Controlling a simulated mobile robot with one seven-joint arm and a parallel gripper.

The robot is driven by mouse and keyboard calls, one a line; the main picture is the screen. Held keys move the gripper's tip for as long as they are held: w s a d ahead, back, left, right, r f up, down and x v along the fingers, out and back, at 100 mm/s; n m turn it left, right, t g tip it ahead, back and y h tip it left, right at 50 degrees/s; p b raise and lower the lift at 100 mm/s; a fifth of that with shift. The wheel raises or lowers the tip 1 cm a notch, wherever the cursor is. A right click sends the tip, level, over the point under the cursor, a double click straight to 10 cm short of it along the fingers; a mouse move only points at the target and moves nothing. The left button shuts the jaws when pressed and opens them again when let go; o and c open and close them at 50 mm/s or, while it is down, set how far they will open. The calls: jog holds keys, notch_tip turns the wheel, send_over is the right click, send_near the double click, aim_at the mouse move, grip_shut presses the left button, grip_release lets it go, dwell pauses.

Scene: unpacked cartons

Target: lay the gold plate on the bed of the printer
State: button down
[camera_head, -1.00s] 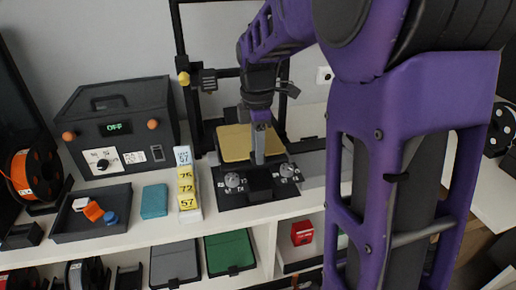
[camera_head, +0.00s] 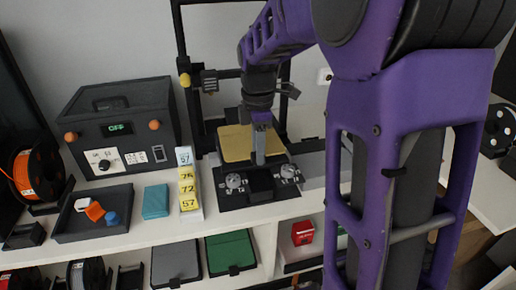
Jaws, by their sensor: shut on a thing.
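The gold plate (camera_head: 234,143) is at the black printer (camera_head: 224,195), over its bed and roughly level. I cannot tell whether it touches the bed, which it largely hides. My gripper (camera_head: 260,160) points down at the plate's right front part and is shut on the plate. My gripper covers part of the plate, and the fingertips are too small to see clearly.
A black box (camera_head: 120,120) with a display reading OFF stands left of the printer. A dark tray (camera_head: 92,228) with small parts, a teal block (camera_head: 155,201) and a numbered strip (camera_head: 188,182) lie in front. The printer's upright frame (camera_head: 180,60) rises behind the plate.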

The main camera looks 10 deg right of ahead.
jog(key=shift+f, duration=0.2)
jog(key=shift+f+b, duration=0.7)
jog(key=shift+f, duration=0.2)
jog(key=shift+c, duration=2.2)
grip_release()
jog(key=shift+r+p, duration=1.55)
jog(key=shift+r, duration=0.1)
notch_tip(320, 180, up, 17)
jog(key=p, duration=0.2)
jog(key=shift+r, duration=0.15)
